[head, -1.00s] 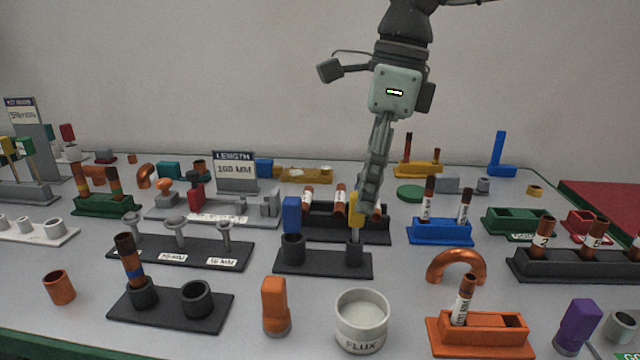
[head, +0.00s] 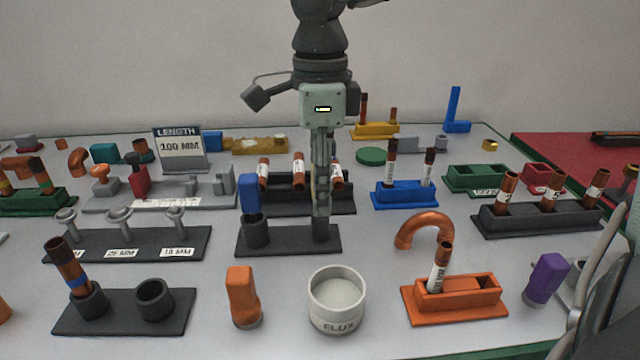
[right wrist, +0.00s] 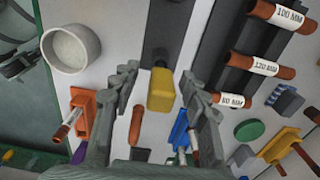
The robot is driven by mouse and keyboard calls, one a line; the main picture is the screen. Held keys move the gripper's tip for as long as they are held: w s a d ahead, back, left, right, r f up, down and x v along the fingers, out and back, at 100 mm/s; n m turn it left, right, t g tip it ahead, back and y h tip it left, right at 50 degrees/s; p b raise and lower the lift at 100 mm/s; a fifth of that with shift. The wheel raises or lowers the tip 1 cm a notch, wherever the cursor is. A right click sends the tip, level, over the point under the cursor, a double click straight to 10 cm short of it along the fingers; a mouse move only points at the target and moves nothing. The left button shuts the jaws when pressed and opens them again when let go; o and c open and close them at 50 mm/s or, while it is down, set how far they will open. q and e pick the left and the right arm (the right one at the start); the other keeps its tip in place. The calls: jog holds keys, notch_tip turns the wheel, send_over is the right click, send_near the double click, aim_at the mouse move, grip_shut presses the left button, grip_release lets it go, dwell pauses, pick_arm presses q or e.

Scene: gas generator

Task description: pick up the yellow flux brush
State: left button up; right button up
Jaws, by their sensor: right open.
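My right gripper (head: 320,232) points straight down over the right cup of a black two-cup stand (head: 288,240). It hides the yellow flux brush in the head view. In the right wrist view, the brush's yellow handle (right wrist: 161,90) shows between the two spread fingers of the gripper (right wrist: 160,85). The fingers are open, and a gap shows on both sides of the handle. The brush's lower end is hidden. A blue-handled brush (head: 249,195) stands in the left cup of the same stand.
A white flux pot (head: 337,300) stands in front of the stand, with an orange upright piece (head: 242,295) to its left. A black rack (head: 300,205) with labelled copper tubes is close behind. A blue tube holder (head: 405,195) stands to the right.

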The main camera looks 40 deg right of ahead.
grip_shut()
jog(key=shift+r, duration=0.1)
dwell(0.3)
notch_tip(320, 180, up, 18)
jog(key=shift+p, duration=0.3)
